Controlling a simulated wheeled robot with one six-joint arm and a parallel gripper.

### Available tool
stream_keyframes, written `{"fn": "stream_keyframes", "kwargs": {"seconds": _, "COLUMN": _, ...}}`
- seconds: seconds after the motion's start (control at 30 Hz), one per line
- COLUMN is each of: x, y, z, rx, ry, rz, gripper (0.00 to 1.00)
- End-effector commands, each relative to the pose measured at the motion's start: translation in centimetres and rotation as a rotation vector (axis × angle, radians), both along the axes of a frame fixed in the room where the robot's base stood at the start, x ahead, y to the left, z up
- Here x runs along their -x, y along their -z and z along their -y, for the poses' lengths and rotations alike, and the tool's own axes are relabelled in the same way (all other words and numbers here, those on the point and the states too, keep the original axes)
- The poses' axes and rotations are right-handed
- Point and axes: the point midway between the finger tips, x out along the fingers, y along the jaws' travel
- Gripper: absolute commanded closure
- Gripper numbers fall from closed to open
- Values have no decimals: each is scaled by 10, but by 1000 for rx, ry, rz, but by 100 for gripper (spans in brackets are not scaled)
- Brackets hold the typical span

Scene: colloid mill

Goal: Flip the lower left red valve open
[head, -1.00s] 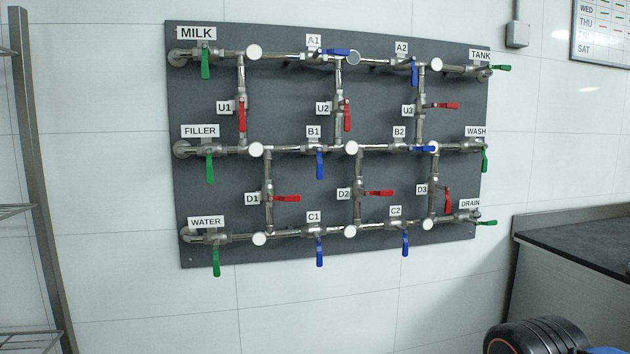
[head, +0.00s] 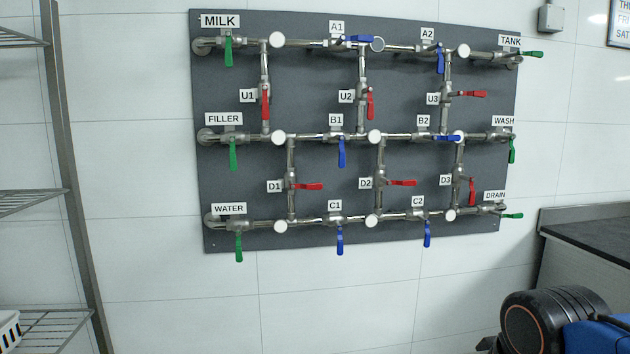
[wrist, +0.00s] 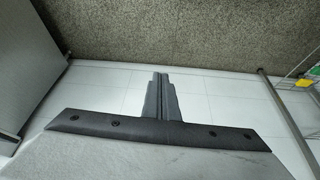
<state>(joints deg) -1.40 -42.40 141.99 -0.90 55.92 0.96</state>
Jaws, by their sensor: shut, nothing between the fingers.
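The lower left red valve, labelled D1 (head: 308,186), is on the wall panel (head: 330,236) in the head view. Its red handle points right, across its vertical pipe. My gripper (wrist: 160,78) shows in the wrist view, its fingers together and empty. The wrist view shows floor and wall beyond the fingers, and no valve. My gripper is not in the head view, so its distance to the valve cannot be told.
Nearby are the red D2 handle (head: 403,183), the blue C1 handle (head: 340,243) and the green WATER handle (head: 239,246). A wire shelf (head: 40,200) stands left and a dark counter (head: 590,235) right. A black motor-like cylinder (head: 545,325) is at bottom right.

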Motion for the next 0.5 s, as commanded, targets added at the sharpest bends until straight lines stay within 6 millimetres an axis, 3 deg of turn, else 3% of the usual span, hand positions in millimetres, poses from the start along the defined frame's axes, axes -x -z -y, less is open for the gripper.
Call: {"fn": "stream_keyframes", "kwargs": {"seconds": 0.5, "x": -144, "y": -171, "z": -42, "rx": 40, "ry": -56, "rz": 111, "gripper": 100}}
